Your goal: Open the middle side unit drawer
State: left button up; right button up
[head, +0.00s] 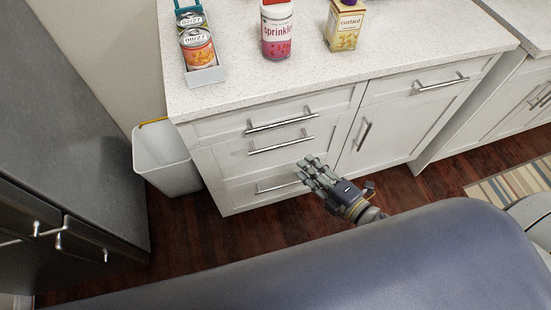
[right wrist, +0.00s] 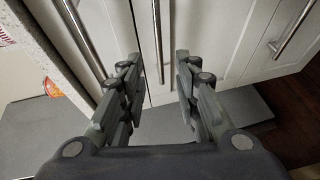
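The white side unit has three stacked drawers on its left side, all looking shut. The middle drawer (head: 238,163) has a horizontal bar handle (head: 282,146), just below the top drawer's handle (head: 280,125). My right gripper (head: 312,170) is in front of the drawers, near the right end of the middle and bottom handles. In the right wrist view its fingers (right wrist: 157,64) are spread, with the middle handle (right wrist: 157,35) running between them in the picture. Whether they touch it I cannot tell. My left gripper is not in view.
The bottom drawer's handle (head: 278,186) is close below. A door handle (head: 362,134) is to the right. On the worktop (head: 225,95) stand a can holder (head: 207,75), a sprinkles jar (head: 277,35) and a custard box (head: 344,28). A white bin (head: 167,160) stands left of the unit.

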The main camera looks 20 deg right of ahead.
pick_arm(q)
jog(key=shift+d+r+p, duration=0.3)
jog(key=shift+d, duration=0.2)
pick_arm(e)
jog(key=x, duration=1)
jog(key=shift+w, duration=0.45)
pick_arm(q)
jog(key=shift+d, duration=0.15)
pick_arm(e)
grip_shut()
